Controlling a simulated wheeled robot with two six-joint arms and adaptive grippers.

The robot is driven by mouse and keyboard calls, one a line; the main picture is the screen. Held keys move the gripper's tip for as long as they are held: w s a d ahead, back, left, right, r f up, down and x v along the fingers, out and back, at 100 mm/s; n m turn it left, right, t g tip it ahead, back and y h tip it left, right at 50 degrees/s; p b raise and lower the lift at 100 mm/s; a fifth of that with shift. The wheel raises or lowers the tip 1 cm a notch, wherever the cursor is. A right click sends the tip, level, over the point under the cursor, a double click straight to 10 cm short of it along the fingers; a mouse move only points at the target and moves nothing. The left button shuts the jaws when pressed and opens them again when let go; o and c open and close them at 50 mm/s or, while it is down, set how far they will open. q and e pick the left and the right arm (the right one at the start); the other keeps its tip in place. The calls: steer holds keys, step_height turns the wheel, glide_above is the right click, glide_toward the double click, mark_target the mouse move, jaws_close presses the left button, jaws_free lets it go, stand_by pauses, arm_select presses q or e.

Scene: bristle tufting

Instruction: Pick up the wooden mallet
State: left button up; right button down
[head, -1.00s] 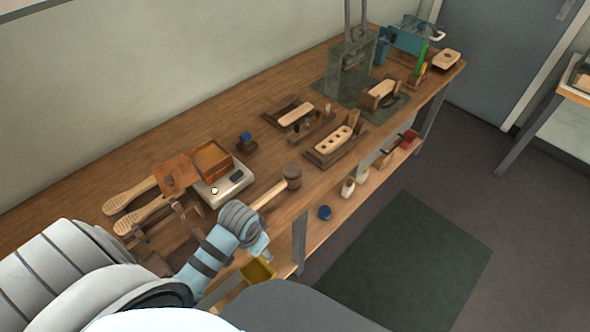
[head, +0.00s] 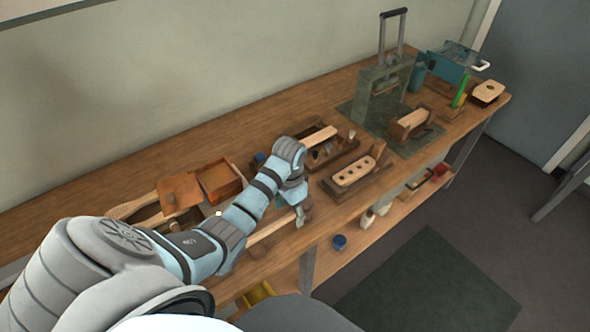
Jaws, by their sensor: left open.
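The wooden mallet lies near the front edge of the workbench. My right gripper is out of view.
An open orange-brown box (head: 222,183) sits behind my forearm. A wooden block with several holes (head: 354,171) lies in a holder to the right. A green press frame (head: 382,92) stands further back. A lower shelf holds a blue lid (head: 339,242).

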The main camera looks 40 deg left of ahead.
mark_target(291, 213)
arm_select(q)
steer(key=f, duration=0.2)
steer(key=w+f+b, duration=0.1)
steer(key=f, duration=0.1)
steer(key=shift+a+f, duration=0.2)
steer(key=shift+f, duration=0.2)
steer(key=shift+r, duration=0.1)
steer(key=shift+s, duration=0.1)
steer(key=shift+c, duration=1)
jaws_close()
